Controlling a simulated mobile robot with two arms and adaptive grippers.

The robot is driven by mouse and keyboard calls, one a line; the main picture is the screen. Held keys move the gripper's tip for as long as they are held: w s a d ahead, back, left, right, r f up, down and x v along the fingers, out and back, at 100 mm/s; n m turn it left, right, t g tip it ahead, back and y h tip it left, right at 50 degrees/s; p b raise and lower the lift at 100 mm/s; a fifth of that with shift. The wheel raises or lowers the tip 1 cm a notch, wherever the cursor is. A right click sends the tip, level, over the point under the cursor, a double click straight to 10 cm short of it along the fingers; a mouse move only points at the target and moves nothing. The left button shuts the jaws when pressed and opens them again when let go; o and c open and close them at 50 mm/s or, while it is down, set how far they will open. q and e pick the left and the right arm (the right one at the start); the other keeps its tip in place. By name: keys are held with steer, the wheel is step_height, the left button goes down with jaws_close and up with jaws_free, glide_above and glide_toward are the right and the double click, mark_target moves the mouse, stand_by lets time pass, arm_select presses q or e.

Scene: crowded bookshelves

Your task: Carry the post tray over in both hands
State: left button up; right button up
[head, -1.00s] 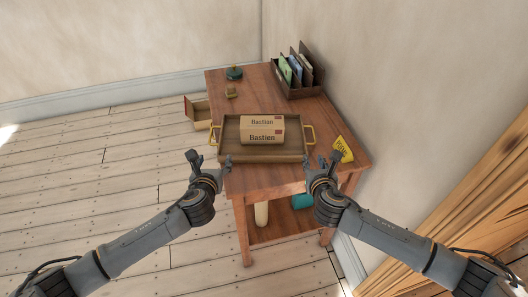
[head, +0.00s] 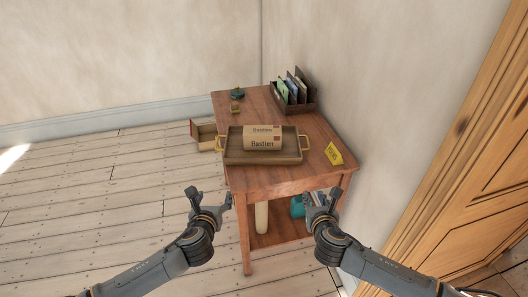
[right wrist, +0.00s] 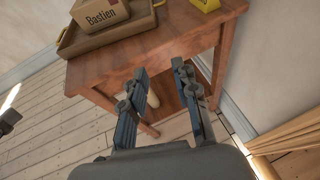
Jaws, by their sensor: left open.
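The post tray (head: 263,158) is a shallow dark wooden tray with a brass handle at each end. It rests flat on the wooden table. A cardboard parcel marked "Bastien" (head: 263,144) sits in it; both also show in the right wrist view, the tray's near corner (right wrist: 85,42) and the parcel (right wrist: 103,20) cut by the top edge. My left gripper (head: 209,196) is open and empty, left of the table's front leg and short of the tray. My right gripper (head: 321,196) is open and empty, in front of the table's front edge. Neither touches the tray.
On the table (head: 285,181) are a letter rack (head: 292,101) at the back right, a yellow sign (head: 334,154) right of the tray and a small brass object (head: 234,108) behind it. A drawer (head: 205,138) stands open at left. A wall borders the right; the left floor is clear.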

steer(key=shift+o, duration=0.4)
steer(key=shift+w+f, duration=0.2)
steer(key=shift+w, duration=0.1)
steer(key=o, duration=0.7)
arm_select(q)
steer(key=shift+w, duration=0.2)
arm_select(e)
steer(key=shift+s+r, duration=0.1)
arm_select(q)
steer(key=shift+f, duration=0.15)
arm_select(e)
steer(key=v, duration=1.1)
steer(key=shift+r, duration=0.3)
